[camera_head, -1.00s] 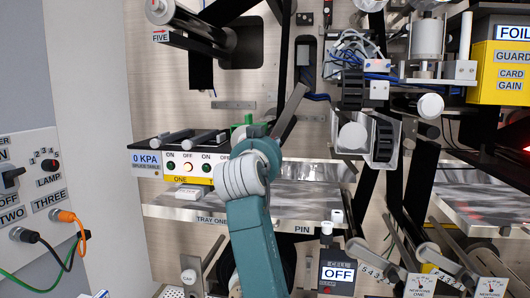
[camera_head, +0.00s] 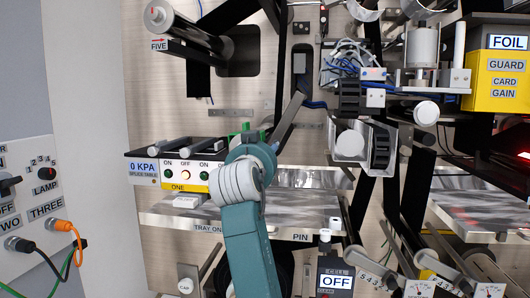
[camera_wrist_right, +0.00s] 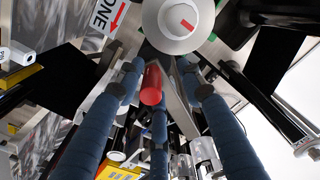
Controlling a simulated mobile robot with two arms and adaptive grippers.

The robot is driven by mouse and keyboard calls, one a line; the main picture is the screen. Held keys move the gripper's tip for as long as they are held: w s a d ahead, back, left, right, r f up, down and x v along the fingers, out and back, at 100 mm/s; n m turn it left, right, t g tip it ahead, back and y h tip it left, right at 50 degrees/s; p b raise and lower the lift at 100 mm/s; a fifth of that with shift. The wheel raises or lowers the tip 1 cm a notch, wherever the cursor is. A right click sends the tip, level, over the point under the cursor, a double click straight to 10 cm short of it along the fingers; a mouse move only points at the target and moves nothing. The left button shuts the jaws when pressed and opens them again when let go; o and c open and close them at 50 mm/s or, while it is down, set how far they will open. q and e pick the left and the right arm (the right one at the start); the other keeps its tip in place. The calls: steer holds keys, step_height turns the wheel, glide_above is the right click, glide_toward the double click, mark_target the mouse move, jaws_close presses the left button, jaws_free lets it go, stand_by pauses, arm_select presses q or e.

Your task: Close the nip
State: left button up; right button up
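In the right wrist view a red cylindrical handle or knob (camera_wrist_right: 152,84) stands between the blue fingers of my right gripper (camera_wrist_right: 155,92). The fingers look spread, with gaps visible beside the red part; firm contact cannot be seen. A white roller end with a red mark (camera_wrist_right: 180,22) is just beyond it. In the head view, a white roller in a clear bracket (camera_head: 350,144) sits on the panel; I cannot tell for certain which part is the nip. One of my teal arms reaches up at the centre and hides what is behind it. My left gripper is not in view.
A tray labelled TRAY ONE (camera_head: 165,219) runs across behind the arm. A control strip (camera_head: 178,171) reads 0 KPA. A yellow FOIL box (camera_head: 496,75) is at upper right. A dark box reading OFF (camera_head: 334,280) and several levers crowd the lower right. Cables hang at lower left.

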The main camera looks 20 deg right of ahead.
steer(key=v, duration=0.7)
steer(key=shift+s+a, duration=0.15)
steer(key=shift+s, duration=0.1)
